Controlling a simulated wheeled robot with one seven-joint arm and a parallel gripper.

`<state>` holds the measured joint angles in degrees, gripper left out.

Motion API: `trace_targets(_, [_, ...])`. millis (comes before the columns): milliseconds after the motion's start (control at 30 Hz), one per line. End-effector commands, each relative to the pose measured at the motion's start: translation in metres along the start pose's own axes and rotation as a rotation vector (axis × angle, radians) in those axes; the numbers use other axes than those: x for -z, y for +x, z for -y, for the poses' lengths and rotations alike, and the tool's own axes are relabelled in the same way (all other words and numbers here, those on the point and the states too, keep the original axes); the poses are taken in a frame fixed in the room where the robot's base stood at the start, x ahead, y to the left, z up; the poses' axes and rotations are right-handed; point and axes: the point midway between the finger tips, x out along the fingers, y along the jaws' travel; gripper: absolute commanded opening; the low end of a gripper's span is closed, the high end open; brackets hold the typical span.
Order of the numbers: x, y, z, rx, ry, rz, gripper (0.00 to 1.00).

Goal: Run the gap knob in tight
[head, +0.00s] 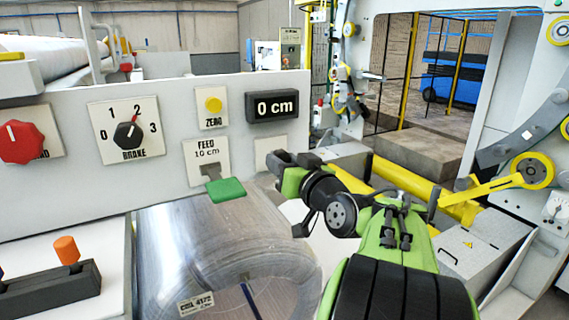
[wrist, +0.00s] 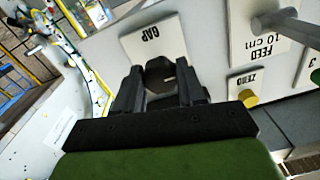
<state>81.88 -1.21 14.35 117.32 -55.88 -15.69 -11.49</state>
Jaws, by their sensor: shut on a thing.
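The gap knob (wrist: 160,70) is a dark knob on a pale plate marked GAP (wrist: 140,42), which appears upside down in the wrist view. My gripper (wrist: 158,88) has its two black fingers on either side of the knob and is shut on it. In the head view, my gripper (head: 287,158) reaches the panel from the right, at the small pale plate (head: 268,148) below the 0 cm display. The knob is hidden behind the fingers there. A pale pointer mark shows on the knob, but its exact setting is hard to read.
Left on the panel (head: 235,95) are the FEED lever with a green grip (head: 226,189), the yellow ZERO button (head: 213,104), the BRAKE dial (head: 127,133) and a red knob (head: 21,142). A shiny coil (head: 220,240) lies below.

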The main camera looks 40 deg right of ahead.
Motion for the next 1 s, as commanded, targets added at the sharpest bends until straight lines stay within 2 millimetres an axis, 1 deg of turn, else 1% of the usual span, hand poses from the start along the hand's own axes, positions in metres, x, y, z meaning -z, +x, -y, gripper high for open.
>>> trace_targets(267, [-0.0002, 0.0003, 0.0015, 0.004, 0.155, -0.005, 0.09])
trace_targets(1000, [0.0007, 0.0002, 0.0025, 0.004, 0.851, -0.023, 0.09])
